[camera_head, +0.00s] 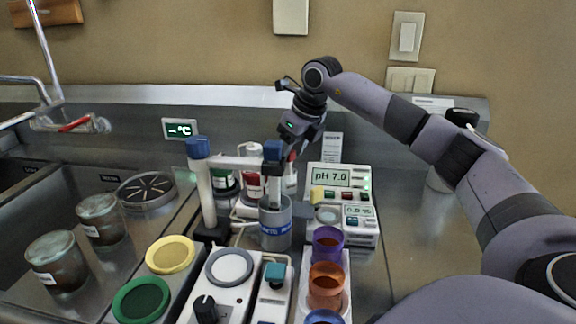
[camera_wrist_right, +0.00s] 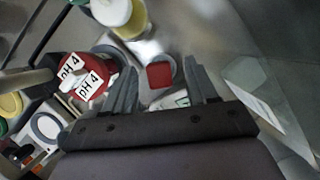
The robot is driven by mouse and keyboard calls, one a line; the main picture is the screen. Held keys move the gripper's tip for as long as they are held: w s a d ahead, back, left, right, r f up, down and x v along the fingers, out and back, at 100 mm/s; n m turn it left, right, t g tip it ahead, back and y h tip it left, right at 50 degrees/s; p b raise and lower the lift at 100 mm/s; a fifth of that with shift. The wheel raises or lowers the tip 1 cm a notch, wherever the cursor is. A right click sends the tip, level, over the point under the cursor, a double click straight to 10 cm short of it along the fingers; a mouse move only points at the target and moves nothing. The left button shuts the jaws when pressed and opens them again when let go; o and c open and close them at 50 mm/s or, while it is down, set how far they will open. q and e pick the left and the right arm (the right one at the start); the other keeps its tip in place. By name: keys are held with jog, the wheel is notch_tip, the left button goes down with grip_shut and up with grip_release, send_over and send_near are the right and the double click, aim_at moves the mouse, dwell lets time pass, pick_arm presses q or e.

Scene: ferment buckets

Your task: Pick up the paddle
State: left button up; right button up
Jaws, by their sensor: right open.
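I cannot surely pick out the paddle in either view. My right gripper (camera_head: 290,148) points down behind the stirrer stand (camera_head: 240,162), partly hidden by it. In the right wrist view, the fingers of my right gripper (camera_wrist_right: 160,86) are spread apart with nothing held. A small red square piece (camera_wrist_right: 160,75) shows between and beyond the fingertips, on or above a grey round thing; I cannot tell what it is. A red-topped vessel labelled pH 4 (camera_wrist_right: 85,78) is just left of the left finger. My left gripper is out of view.
A grey cup with a blue label (camera_head: 275,228) stands below the stirrer head. A pH meter (camera_head: 341,176) is at its right. Orange (camera_head: 326,280) and purple (camera_head: 328,240) cups stand in front. Brown jars (camera_head: 57,262) are at the left.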

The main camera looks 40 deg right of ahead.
jog(key=shift+w+f, duration=0.25)
jog(key=shift+f, duration=0.35)
jog(key=c, duration=1)
jog(key=shift+a, duration=0.1)
jog(key=shift+c, duration=0.2)
jog(key=shift+r, duration=0.1)
